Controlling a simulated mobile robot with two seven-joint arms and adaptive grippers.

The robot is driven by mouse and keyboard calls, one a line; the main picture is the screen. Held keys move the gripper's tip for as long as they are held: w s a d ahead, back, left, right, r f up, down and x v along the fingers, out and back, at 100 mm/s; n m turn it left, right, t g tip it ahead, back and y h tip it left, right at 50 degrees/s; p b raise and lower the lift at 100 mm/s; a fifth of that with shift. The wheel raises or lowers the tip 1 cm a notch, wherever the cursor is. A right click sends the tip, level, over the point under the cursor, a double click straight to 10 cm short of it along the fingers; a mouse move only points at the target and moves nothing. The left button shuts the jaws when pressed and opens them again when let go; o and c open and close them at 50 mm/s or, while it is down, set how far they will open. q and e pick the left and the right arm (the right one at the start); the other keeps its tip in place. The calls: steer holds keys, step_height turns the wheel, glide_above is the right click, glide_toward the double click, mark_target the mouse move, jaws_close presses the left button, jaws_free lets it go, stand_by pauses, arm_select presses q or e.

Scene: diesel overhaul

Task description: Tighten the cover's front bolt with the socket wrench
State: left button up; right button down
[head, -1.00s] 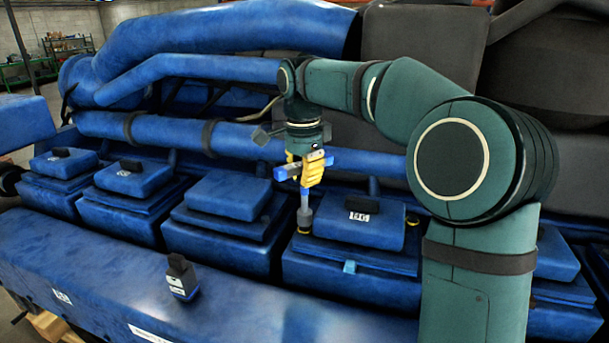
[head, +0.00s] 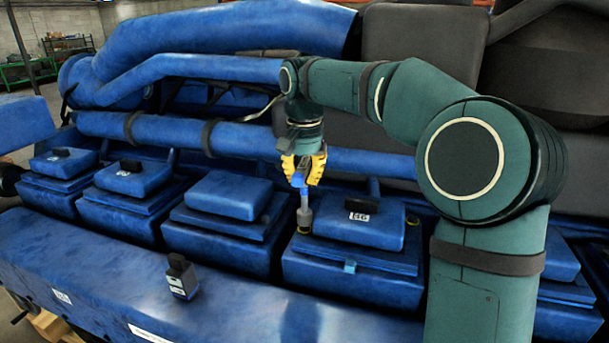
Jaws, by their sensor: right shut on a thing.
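My right gripper (head: 304,170), with yellow fingers, is shut on the socket wrench. The wrench's blue handle (head: 298,181) points towards the camera, and its grey socket shaft (head: 305,204) hangs upright below. The socket end stands at the left corner of a blue cover (head: 340,220) with a white label. A yellowish ring (head: 303,231) shows just under the socket. The bolt itself is hidden there, and I cannot tell how fully the socket sits on it. My left gripper is not in view.
A small black and blue device (head: 181,278) stands on the broad blue ledge (head: 120,265) in front. More blue covers (head: 221,195) line up to the left. A blue pipe (head: 255,138) runs behind the gripper. The ledge is otherwise mostly clear.

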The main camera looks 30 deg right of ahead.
steer(key=n, duration=0.8)
steer(key=shift+n, duration=0.3)
steer(key=n, duration=0.4)
steer(key=shift+n, duration=2.5)
steer(key=shift+f, duration=0.1)
